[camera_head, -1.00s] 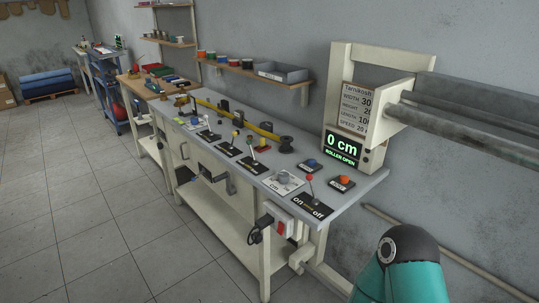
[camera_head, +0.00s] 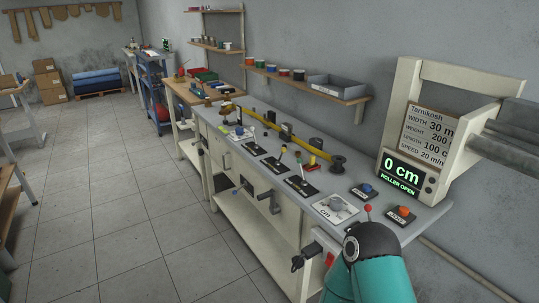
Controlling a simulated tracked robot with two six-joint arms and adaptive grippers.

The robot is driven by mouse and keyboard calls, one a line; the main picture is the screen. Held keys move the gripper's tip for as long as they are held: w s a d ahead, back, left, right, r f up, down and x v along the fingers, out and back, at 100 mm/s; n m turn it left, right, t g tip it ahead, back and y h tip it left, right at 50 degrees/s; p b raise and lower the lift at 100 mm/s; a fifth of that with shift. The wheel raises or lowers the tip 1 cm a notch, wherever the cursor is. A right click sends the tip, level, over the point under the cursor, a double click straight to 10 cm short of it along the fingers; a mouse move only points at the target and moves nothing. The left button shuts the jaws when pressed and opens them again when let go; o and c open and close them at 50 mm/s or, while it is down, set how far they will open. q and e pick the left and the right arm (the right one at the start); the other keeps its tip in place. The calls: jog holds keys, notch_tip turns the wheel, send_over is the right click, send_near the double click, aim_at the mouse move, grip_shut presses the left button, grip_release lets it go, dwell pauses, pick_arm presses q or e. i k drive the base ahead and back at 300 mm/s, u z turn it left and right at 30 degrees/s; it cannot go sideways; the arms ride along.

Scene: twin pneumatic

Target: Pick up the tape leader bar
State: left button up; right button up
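I cannot make out a tape leader bar for certain. A long yellow bar-like piece (camera_head: 306,147) lies along the back of the grey control bench (camera_head: 345,185), with a dark spool-shaped part at its near end; I cannot tell whether this is the bar. A teal and black part of my own arm shows at the bottom right and covers the near end of the bench. Neither of my grippers is in view.
The bench carries several levers and knobs. A display (camera_head: 403,174) reads "0 cm, ROLLER OPEN". A wall shelf (camera_head: 312,83) holds spools and a grey tray (camera_head: 338,87). Cardboard boxes (camera_head: 49,82) stand far left. The tiled floor (camera_head: 120,210) left of the bench is clear.

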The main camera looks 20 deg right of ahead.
aim_at(312, 163)
jog(key=i, duration=1.15)
jog(key=z, duration=0.55)
